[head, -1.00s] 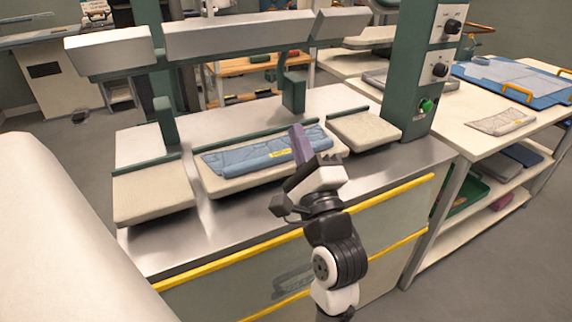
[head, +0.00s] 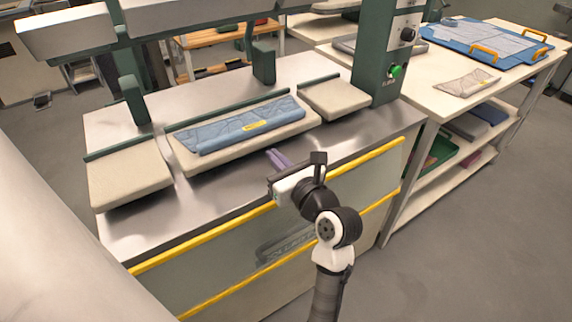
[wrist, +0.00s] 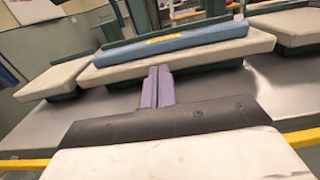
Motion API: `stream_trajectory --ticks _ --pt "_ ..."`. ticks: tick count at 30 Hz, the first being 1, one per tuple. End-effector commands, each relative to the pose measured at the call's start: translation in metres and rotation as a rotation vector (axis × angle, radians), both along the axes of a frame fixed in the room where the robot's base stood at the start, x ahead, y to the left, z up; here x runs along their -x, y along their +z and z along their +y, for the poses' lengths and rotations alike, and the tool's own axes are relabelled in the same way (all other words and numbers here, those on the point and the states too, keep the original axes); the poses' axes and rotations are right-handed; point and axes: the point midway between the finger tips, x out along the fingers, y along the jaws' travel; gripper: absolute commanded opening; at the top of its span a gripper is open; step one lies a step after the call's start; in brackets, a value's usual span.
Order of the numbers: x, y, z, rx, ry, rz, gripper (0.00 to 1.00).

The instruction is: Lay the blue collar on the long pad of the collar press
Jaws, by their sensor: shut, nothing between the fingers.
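The blue collar (head: 238,125) lies folded along the long middle pad (head: 212,159) of the collar press, with a small yellow label on it. In the wrist view the blue collar (wrist: 172,42) rests on top of the long pad (wrist: 120,72). My gripper (head: 277,158) is in front of the pad, over the steel top's front edge, apart from the collar. Its purple fingers (wrist: 157,86) are together and empty in the wrist view, pointing toward the pad.
Shorter pads stand at the left (head: 128,178) and right (head: 334,98). Pressing heads (head: 68,33) are raised above. A green column with knobs and a green button (head: 394,71) stands right.

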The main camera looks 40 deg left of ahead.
Motion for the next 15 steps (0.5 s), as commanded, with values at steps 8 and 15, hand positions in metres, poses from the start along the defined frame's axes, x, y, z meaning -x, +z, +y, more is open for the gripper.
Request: stream_trajectory --ticks 8,15 --pt "-0.020 0.002 0.050 0.000 0.001 0.000 0.00" --pt "-0.028 0.000 0.067 0.000 -0.001 -0.001 0.00"
